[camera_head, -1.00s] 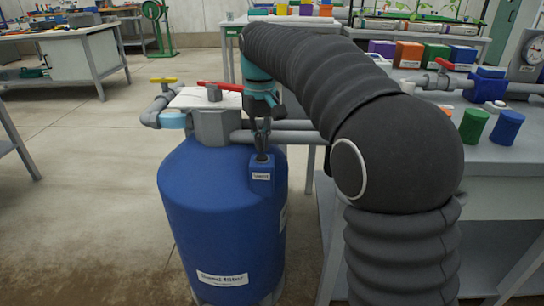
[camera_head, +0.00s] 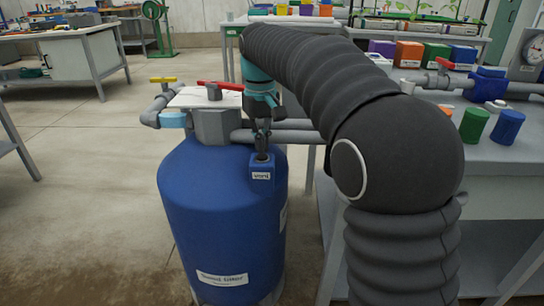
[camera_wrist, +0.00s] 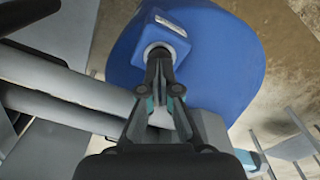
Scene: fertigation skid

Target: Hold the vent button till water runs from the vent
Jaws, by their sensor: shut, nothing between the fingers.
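The blue tank (camera_head: 222,225) stands left of my arm. A small blue block with a white vent label (camera_head: 261,176) sits on its upper right shoulder. My gripper (camera_head: 262,153) points down onto the top of this block, fingers shut and empty. In the wrist view, the fingertips (camera_wrist: 160,55) reach the round grey-rimmed vent button (camera_wrist: 157,47) beside the label and cover most of it. Whether the button is pressed in cannot be told. No running water shows in either view.
Grey pipes (camera_head: 300,137) run from the tank's top to the right behind my gripper. A red lever (camera_head: 220,85) and a yellow-handled valve (camera_head: 163,80) stand by the tank top. A bench (camera_head: 500,150) with coloured containers is at right.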

